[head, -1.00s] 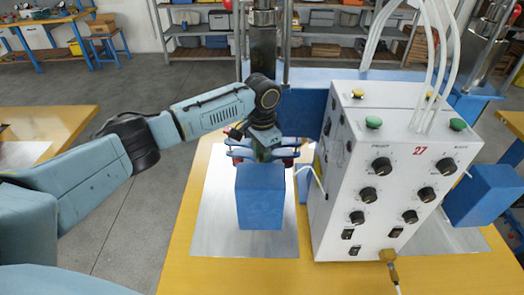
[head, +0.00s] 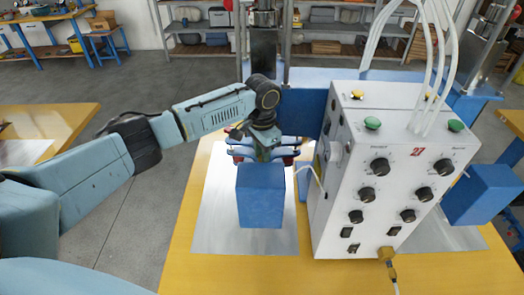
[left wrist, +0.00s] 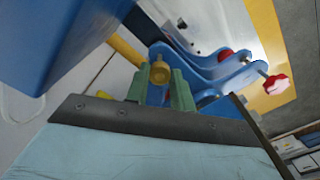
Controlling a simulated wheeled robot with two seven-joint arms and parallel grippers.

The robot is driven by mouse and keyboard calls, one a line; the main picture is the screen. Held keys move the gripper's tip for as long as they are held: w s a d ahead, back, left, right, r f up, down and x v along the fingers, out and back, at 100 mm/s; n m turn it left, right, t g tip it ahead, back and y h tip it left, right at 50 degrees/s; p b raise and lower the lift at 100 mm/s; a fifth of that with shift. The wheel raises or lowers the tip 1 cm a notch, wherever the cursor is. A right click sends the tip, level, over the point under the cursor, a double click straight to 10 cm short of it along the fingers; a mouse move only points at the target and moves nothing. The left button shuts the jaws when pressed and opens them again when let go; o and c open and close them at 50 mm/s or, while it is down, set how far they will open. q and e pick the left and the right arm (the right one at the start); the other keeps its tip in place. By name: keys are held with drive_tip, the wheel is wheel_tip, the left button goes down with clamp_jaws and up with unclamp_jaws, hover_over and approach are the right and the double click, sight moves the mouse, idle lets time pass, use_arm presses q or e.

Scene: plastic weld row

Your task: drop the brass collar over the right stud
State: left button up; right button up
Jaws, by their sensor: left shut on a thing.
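My left gripper (head: 264,156) is low behind a blue block (head: 260,197) at the front of the left press. In the left wrist view its two green fingers (left wrist: 160,92) are shut on a small brass-coloured piece, the brass collar (left wrist: 160,72). A blue fixture with a red star knob (left wrist: 278,84) and a second red knob (left wrist: 226,55) lies just beyond the fingers. I cannot make out the right stud; the block hides the fixture's middle in the head view. The gap between collar and fixture cannot be judged. My right gripper is not in view.
A white control box (head: 370,190) with black dials and green buttons stands close to the right of the gripper. White hoses rise from its top. The yellow bench (head: 225,275) carries a bare metal plate (head: 215,215) left of the block. Shelves stand far behind.

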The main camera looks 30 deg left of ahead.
use_arm(q)
drive_tip(key=shift+f, duration=0.15)
idle(0.3)
drive_tip(key=shift+f, duration=0.85)
drive_tip(key=shift+p, duration=0.3)
drive_tip(key=shift+f, duration=0.2)
idle(0.5)
drive_tip(key=shift+f+b, duration=0.3)
drive_tip(key=shift+f, duration=0.4)
drive_tip(key=shift+p, duration=0.45)
drive_tip(key=shift+f, duration=0.4)
idle(1.1)
